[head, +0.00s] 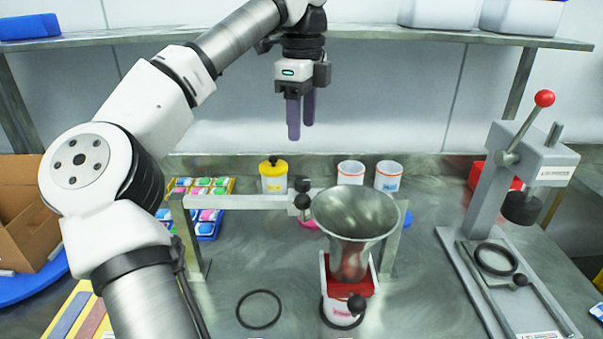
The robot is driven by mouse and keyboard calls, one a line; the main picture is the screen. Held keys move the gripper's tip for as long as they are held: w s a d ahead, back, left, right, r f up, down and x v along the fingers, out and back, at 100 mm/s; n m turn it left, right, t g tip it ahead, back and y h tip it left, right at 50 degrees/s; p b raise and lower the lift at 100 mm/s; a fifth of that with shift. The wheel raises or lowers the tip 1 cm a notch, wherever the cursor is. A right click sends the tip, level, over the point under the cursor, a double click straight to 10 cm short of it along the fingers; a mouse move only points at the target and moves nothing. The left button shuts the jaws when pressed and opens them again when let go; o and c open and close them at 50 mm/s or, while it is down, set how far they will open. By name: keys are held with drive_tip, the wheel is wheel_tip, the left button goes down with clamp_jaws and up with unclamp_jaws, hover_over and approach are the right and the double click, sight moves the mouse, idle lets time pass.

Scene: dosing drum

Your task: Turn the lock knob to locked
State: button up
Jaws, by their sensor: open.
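My gripper (301,125) points straight down, with its two purple fingers close together but apart. It is empty and high above the bench, behind and above the dosing station. A metal funnel (352,212) sits over a red drum part (352,277) in a grey frame. Black round knobs (302,200) sit at the frame's crossbar, just left of the funnel. Another black knob (356,303) is at the front, below the red part. I cannot tell which of these is the lock knob, nor its turned position. My gripper touches none of them.
A press (520,185) with a red-balled lever stands at right. A yellow-lidded jar (273,175) and two white cups (351,172) stand behind the frame. A shelf (400,35) runs across the back. A black ring (259,309) lies in front. A cardboard box (25,205) is at left.

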sight(303, 180)
wheel_tip(303, 180, down, 12)
drive_tip(key=shift+r+p, duration=0.15)
drive_tip(key=shift+p, duration=0.65)
drive_tip(key=c, duration=1)
